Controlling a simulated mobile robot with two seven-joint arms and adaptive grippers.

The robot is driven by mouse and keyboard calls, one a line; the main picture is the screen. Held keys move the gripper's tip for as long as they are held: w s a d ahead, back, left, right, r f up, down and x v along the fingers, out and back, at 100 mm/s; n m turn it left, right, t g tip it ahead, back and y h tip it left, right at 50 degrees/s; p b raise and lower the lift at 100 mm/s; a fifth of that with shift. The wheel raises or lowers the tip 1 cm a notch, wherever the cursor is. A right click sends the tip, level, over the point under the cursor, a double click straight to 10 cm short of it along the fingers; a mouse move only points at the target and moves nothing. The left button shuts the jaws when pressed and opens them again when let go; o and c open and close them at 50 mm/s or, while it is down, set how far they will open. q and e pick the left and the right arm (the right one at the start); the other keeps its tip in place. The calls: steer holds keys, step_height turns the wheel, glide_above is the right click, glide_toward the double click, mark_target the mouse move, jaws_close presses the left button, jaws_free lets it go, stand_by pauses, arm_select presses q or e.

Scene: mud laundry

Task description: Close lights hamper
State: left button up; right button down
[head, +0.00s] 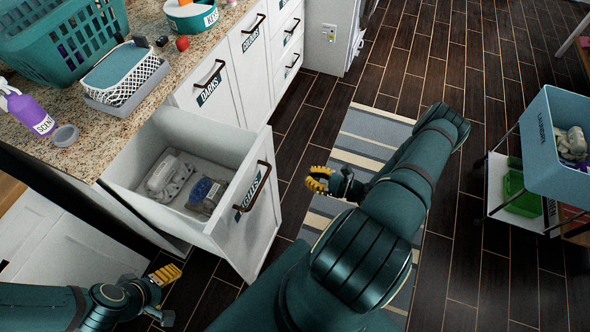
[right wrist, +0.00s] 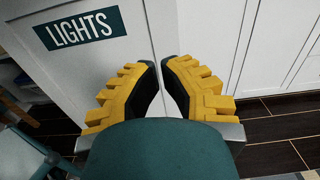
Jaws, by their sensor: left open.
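The lights hamper (head: 245,215) is a white pull-out drawer under the counter, standing well open in the head view. Its front has a dark handle (head: 257,186) and a "LIGHTS" label, which also shows in the right wrist view (right wrist: 80,29). Grey and pale folded cloth items (head: 172,177) lie inside. My right gripper (head: 312,180) is in front of and to the right of the hamper front, apart from it. Its yellow fingers (right wrist: 158,63) show a narrow gap with nothing held. My left gripper (head: 171,296) is open and empty, low to the left of the hamper.
The darks hamper (head: 208,95) and others beyond it are shut. The counter (head: 120,125) holds a teal basket (head: 65,40), a small basket and a purple bottle (head: 30,113). A laundry cart (head: 545,150) stands at right. A striped rug (head: 365,140) lies on the floor.

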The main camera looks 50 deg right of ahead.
mark_target(271, 163)
arm_select(q)
steer(key=shift+s+f, duration=0.1)
steer(key=shift+f, duration=0.2)
arm_select(e)
steer(key=x, duration=1.2)
steer(key=shift+w+a, duration=0.2)
steer(key=shift+w, duration=0.05)
steer(key=shift+w, duration=0.1)
